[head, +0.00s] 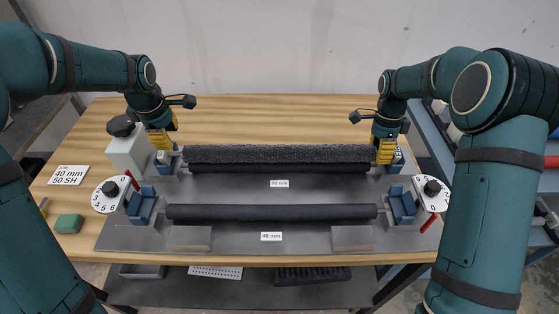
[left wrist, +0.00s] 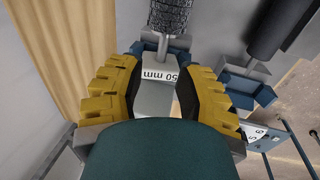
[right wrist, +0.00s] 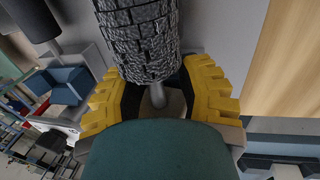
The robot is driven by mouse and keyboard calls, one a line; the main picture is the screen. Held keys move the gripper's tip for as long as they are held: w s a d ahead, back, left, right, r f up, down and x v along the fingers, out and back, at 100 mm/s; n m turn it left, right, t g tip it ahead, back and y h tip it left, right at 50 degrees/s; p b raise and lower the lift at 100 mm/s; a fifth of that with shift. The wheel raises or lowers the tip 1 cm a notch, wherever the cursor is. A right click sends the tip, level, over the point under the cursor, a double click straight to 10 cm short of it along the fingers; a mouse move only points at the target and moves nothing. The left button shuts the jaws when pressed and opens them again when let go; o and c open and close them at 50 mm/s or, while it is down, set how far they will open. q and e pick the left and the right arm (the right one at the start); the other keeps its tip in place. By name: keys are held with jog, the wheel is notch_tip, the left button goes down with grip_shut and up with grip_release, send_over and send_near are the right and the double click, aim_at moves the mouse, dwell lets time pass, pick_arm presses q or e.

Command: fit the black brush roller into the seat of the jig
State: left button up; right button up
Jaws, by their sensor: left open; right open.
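The black brush roller (head: 275,153), with a rough bristled surface, lies level along the rear of the grey jig plate (head: 235,188). A dark bar shows just under it. My left gripper (head: 163,142) is open at its left end; in the left wrist view the fingers (left wrist: 157,72) stand either side of a grey block marked 50 mm (left wrist: 155,97), with the roller's shaft (left wrist: 163,45) just beyond. My right gripper (head: 385,147) is open at the right end; in the right wrist view its fingers (right wrist: 156,80) straddle the roller's shaft (right wrist: 157,95). How deep the shaft ends sit is hidden.
A smooth dark roller (head: 270,212) lies in front between blue holders (head: 141,205) and (head: 402,205). Numbered dials (head: 109,195) and (head: 432,193) flank the plate. A grey box with a black knob (head: 128,150) stands left; a green block (head: 68,223) lies front left.

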jog(key=shift+r, duration=0.1)
pick_arm(q)
jog(key=r, duration=0.3)
jog(key=shift+s+r, duration=0.2)
jog(key=shift+s, duration=0.15)
pick_arm(e)
notch_tip(320, 180, up, 12)
jog(key=w, duration=0.2)
jog(key=shift+w+f, duration=0.15)
jog(key=shift+f, duration=0.05)
